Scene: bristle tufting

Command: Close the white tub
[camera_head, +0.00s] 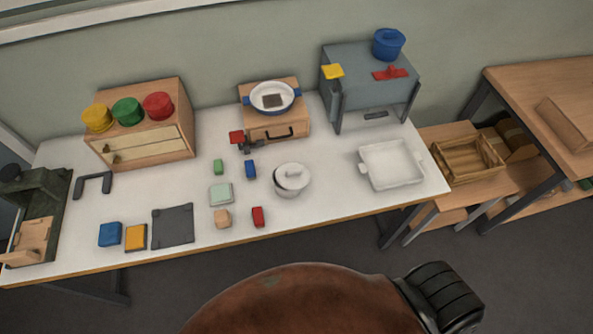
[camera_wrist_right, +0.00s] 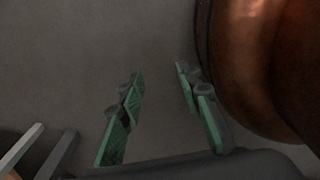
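A round white tub (camera_head: 288,191) stands on the white table, right of the middle in the head view. Its white knobbed lid (camera_head: 293,175) lies on top, and looks tilted and off-centre; I cannot tell exactly how it rests on the rim. My right gripper (camera_wrist_right: 159,76) shows in the right wrist view with its green-padded fingers apart and nothing between them. It is over the grey floor, away from the tub. My left gripper is not in view.
Small blocks and a pale green box (camera_head: 221,194) lie left of the tub. A white rectangular dish (camera_head: 391,166) stands to its right. A drawer box (camera_head: 275,123) with a pan (camera_head: 272,96) stands behind. Table space between tub and dish is clear.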

